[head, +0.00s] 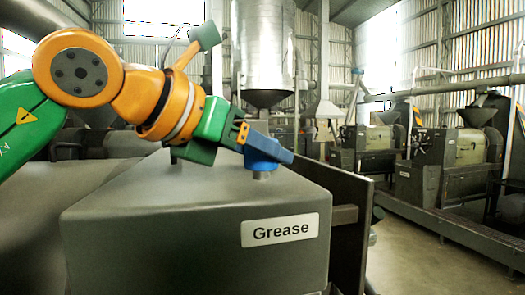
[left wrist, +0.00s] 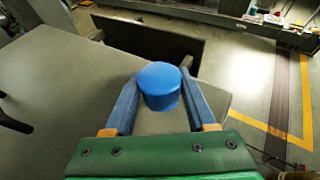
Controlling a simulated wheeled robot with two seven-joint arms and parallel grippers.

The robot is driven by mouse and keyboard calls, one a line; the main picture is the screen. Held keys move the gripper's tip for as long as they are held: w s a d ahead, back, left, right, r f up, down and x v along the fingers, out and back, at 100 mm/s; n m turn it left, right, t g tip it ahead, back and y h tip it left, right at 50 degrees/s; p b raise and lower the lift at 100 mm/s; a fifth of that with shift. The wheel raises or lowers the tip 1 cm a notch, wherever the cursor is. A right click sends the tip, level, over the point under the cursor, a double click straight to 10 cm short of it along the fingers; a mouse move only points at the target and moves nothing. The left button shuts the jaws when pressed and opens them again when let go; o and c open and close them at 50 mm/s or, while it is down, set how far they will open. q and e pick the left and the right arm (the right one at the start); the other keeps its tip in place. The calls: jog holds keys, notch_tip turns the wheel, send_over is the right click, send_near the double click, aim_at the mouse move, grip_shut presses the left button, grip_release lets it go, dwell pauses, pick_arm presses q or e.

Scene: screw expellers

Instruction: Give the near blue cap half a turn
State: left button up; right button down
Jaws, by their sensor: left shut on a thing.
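The near blue cap (head: 261,157) stands on a short stem on top of the grey box with the "Grease" label (head: 279,230). In the left wrist view the cap (left wrist: 159,86) is a round blue knob between the two blue fingers. My left gripper (head: 272,149) comes in from the left above the box and is shut on the cap. In the left wrist view a finger of the left gripper (left wrist: 160,92) lies along each side of the cap. The far finger and part of the cap are hidden in the head view. My right gripper is out of view.
The top of the grey box (head: 150,200) is otherwise clear. A dark upright panel (head: 345,190) stands close at its right side. Screw expeller machines (head: 440,165) stand farther back on the right, and a metal hopper (head: 262,50) rises behind the box.

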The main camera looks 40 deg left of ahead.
pick_arm(q)
jog(key=m+g+h, duration=0.1)
jog(key=m+h, duration=0.3)
jog(key=shift+r+h, duration=0.15)
jog(key=shift+h, duration=0.25)
jog(key=shift+m+g+h, duration=1.1)
jog(key=shift+m+h, duration=0.2)
jog(key=shift+m, duration=0.1)
jog(key=o, duration=1.4)
jog(key=shift+c, duration=0.2)
jog(key=shift+s+a, duration=0.1)
jog(key=v, duration=0.5)
jog(key=shift+s+a+r, duration=0.1)
jog(key=shift+a, duration=0.15)
jog(key=shift+s+a+r, duration=0.2)
jog(key=shift+s+a, duration=0.1)
jog(key=shift+s, duration=0.2)
